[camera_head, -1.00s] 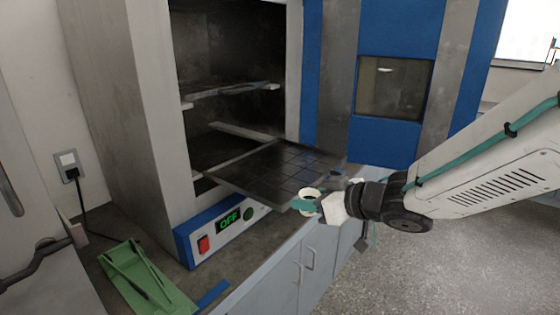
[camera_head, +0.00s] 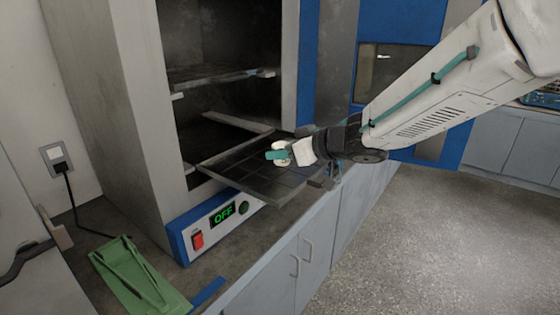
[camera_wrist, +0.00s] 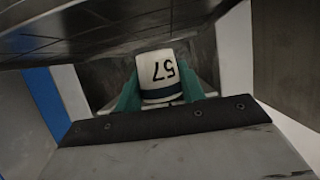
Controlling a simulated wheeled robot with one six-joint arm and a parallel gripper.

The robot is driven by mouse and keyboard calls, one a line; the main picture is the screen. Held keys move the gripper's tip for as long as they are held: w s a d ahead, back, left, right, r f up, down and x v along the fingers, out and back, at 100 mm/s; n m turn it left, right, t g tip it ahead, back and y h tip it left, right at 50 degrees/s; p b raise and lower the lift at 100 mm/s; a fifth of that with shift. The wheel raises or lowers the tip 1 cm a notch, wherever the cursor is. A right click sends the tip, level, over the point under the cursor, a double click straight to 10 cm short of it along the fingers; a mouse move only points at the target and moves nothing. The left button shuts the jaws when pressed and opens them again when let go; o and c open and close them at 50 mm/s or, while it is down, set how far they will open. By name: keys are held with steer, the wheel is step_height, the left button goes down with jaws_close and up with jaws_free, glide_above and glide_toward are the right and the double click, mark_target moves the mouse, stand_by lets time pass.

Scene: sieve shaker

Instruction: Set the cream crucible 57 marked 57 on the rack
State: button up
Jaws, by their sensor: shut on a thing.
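My gripper (camera_head: 280,155) is shut on the cream crucible 57 (camera_wrist: 161,73), with a teal finger on each side of it. In the wrist view the number 57 shows upside down on its wall, above a dark band. In the head view the crucible (camera_head: 282,150) is small and partly hidden by the fingers. The rack (camera_head: 240,170), a dark gridded shelf, is pulled out of the open oven. The gripper and crucible overlap the rack's right part in the head view; I cannot tell whether the crucible touches it.
The oven's panel (camera_head: 222,215) reads OFF beside a red switch. An upper shelf (camera_head: 215,75) is inside the oven. A green holder (camera_head: 137,277) lies on the counter at lower left. A blue cabinet (camera_head: 398,25) stands behind my arm. The rack's left part looks bare.

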mark_target(280, 162)
steer(key=shift+w+a+f, duration=0.1)
steer(key=shift+w+a, duration=0.1)
steer(key=shift+w, duration=0.25)
steer(key=shift+w+a, duration=0.15)
steer(key=shift+w, duration=0.3)
steer(key=shift+f, duration=1.75)
steer(key=shift+f, duration=0.1)
steer(key=o, duration=1)
